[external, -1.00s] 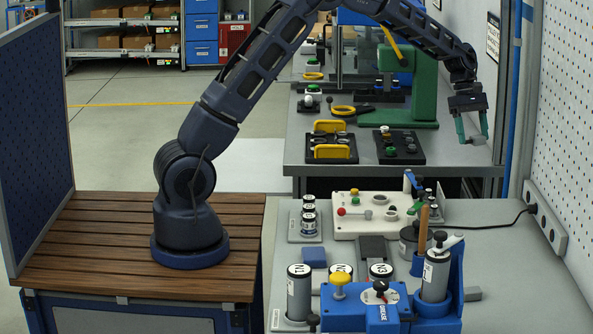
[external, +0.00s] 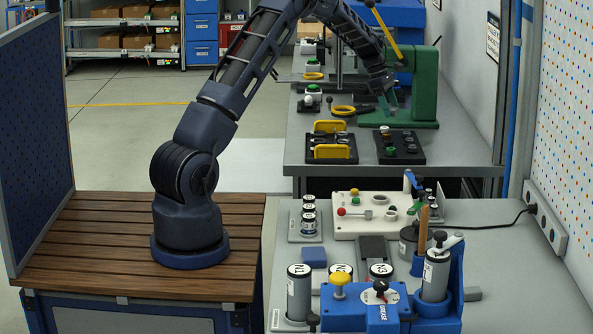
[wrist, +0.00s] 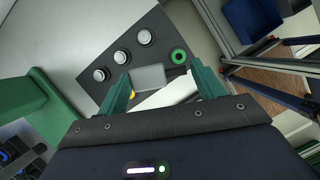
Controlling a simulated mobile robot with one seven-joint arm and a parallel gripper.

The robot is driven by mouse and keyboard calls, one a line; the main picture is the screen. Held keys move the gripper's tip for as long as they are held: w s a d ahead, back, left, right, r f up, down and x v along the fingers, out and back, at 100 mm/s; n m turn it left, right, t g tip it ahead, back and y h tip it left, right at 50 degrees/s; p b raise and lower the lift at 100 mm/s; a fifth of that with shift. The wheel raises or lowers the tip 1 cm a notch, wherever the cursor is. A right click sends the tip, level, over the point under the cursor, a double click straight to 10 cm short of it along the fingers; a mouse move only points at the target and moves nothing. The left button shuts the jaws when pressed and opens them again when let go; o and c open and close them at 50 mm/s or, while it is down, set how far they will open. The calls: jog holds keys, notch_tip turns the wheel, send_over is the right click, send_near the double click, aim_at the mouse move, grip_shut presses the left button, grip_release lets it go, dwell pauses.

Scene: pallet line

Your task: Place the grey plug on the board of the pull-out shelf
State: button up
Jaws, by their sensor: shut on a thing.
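My gripper (wrist: 160,86) shows in the wrist view with two teal fingers. It is shut on the grey plug (wrist: 148,77), which shows as a flat grey block between the fingertips. In the external view my gripper (external: 389,101) hangs in front of the green press on the far bench, above and behind the dark board (external: 417,157). The plug is too small to make out there. In the wrist view the dark board (wrist: 112,96) lies beyond the fingers. I cannot identify the pull-out shelf for sure in either view.
The dark board carries several round grey knobs (wrist: 122,57) and a green ring (wrist: 179,56). The green press (external: 424,90) stands close beside my gripper. A black tray with yellow handles (external: 332,151) is to the left. The near bench holds a blue fixture (external: 345,312).

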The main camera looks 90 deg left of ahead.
jog(key=s+a+f+n+y, duration=0.25)
jog(key=s+a+n, duration=0.25)
jog(key=s+a, duration=1.4)
jog(key=n+y, duration=0.1)
jog(key=n, duration=0.3)
send_over(255, 162)
jog(key=s, duration=0.1)
notch_tip(255, 162, down, 4)
jog(key=f, duration=1.9)
jog(key=shift+s+d+f, duration=0.1)
jog(key=shift+s+f, duration=0.15)
jog(key=shift+f, duration=0.15)
jog(key=shift+f, duration=0.15)
jog(key=o, duration=0.8)
jog(key=shift+o, duration=0.8)
